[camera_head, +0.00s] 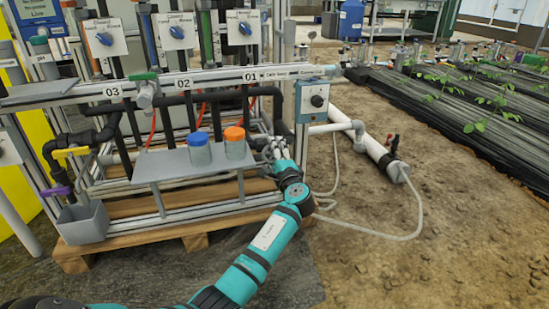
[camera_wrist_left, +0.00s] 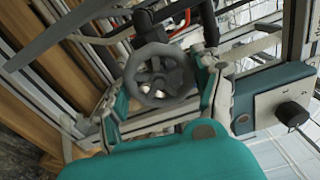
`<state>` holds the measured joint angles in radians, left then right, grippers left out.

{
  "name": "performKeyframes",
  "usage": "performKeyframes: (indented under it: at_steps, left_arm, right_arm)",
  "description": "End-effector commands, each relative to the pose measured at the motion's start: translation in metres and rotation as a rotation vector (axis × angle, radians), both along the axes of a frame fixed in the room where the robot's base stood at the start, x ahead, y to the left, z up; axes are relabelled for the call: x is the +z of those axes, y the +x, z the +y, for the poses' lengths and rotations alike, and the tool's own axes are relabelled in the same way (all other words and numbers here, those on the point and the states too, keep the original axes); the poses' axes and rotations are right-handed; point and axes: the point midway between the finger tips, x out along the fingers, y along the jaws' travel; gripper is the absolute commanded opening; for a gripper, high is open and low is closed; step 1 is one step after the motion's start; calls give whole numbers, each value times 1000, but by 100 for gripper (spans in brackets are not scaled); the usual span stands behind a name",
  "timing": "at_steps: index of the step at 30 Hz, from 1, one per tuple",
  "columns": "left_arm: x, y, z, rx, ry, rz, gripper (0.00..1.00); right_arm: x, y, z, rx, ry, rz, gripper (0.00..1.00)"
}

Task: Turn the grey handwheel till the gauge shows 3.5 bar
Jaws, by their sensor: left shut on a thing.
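The grey handwheel (camera_wrist_left: 159,52) is a round wheel with spokes, seen face-on in the left wrist view. My left gripper (camera_wrist_left: 160,78) has one finger on each side of the wheel and is shut on it. In the head view my left gripper (camera_head: 275,148) reaches in at the lower right of the skid, beside the shelf. There the gripper and dark pipes largely hide the wheel. I cannot make out a pressure gauge face or its reading in either view. My right gripper is in neither view.
A grey shelf (camera_head: 170,166) holds a blue-lidded jar (camera_head: 199,152) and an orange-lidded jar (camera_head: 235,146) left of my gripper. A blue-grey control box (camera_head: 311,100) with a black knob stands just right, also in the left wrist view (camera_wrist_left: 270,104). Bare soil lies right.

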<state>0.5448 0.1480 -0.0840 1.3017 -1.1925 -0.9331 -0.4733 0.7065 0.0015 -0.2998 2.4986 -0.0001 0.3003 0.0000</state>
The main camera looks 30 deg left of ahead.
Motion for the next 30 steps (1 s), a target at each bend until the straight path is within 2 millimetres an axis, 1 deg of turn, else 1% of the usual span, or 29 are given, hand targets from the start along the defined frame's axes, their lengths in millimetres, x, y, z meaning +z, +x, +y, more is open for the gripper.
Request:
performKeyframes:
  at_steps: [1, 21, 30]
  left_arm:
    - [-4, 0, -1, 0, -31, -32, 35]
    - [-5, -1, 0, 3, -444, -513, 35]
    - [-4, -1, 0, 3, -591, -684, 35]
  right_arm:
    - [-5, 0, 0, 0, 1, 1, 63]
    - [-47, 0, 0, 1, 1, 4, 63]
    - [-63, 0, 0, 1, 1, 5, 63]
